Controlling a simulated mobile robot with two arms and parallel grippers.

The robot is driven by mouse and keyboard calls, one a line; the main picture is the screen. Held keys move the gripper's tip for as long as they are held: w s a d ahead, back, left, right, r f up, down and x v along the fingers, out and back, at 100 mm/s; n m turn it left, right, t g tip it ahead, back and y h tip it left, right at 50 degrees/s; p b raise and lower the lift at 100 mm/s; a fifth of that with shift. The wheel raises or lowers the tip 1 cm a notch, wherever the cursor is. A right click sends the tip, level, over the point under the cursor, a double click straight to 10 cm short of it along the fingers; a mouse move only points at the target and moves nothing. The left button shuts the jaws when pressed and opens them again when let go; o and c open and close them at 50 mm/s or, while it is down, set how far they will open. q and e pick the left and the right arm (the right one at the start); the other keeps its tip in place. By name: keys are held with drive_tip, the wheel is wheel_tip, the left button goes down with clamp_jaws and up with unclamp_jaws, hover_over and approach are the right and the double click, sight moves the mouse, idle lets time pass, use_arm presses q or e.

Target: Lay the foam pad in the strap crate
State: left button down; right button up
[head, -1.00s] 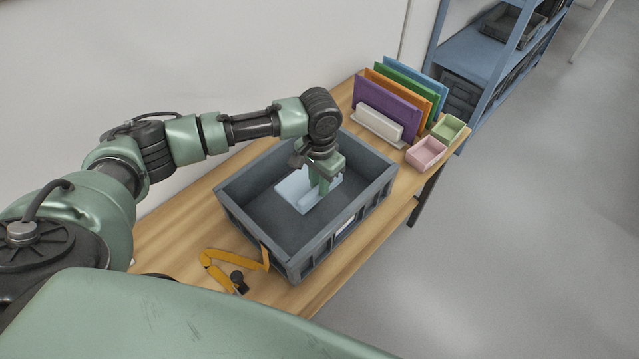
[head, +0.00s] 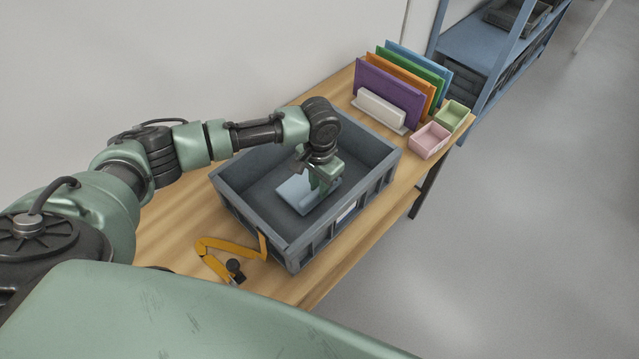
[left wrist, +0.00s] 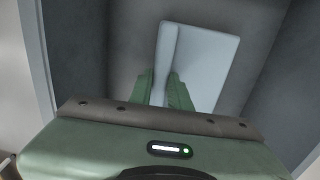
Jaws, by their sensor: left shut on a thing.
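The strap crate (head: 231,203) is a grey open box on the wooden table, with an orange strap (head: 222,243) hanging over its near left end onto the table. The light blue foam pad (head: 291,192) is inside the crate walls, near the middle. My left gripper (head: 319,188) reaches down into the crate and is shut on the pad. In the left wrist view the green fingers (left wrist: 165,90) meet the pad (left wrist: 207,65), which shows a raised strip along one side. I cannot tell whether the pad touches the crate floor. My right gripper is not in view.
Upright coloured panels (head: 388,92) stand in a white rack at the table's far end, beside a pink bin (head: 429,140) and a green bin (head: 455,115). A blue shelf (head: 478,60) stands beyond. A wall runs along the table's left side.

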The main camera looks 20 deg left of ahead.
use_arm(q)
drive_tip(key=shift+f, duration=0.75)
idle(0.3)
drive_tip(key=c, duration=1.2)
unclamp_jaws()
drive_tip(key=shift+c, duration=0.2)
drive_tip(key=shift+r, duration=0.15)
wheel_tip(320, 180, up, 12)
drive_tip(key=p, duration=1.3)
